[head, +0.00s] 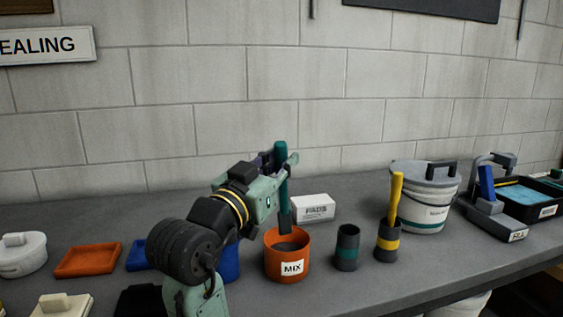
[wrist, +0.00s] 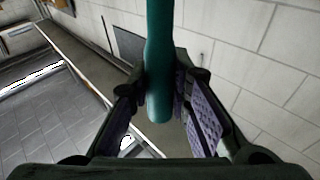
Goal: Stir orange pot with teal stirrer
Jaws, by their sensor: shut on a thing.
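The teal stirrer (head: 281,165) stands upright in my gripper (head: 279,163), and its dark lower end reaches down to the orange pot. The orange pot (head: 273,266), labelled MIX, stands on the bench and holds dark contents. The stirrer's tip is at the pot's mouth; I cannot tell how deep it sits. In the wrist view my gripper (wrist: 160,100) is shut on the teal handle (wrist: 160,60), with a finger on each side.
A dark holder with a yellow stirrer (head: 394,205) stands further right, near a white lidded bucket (head: 427,195). A white PADS box (head: 312,208) is behind the pot. A blue container (head: 231,262) is left, partly behind my arm. An orange tray (head: 88,260) lies far left.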

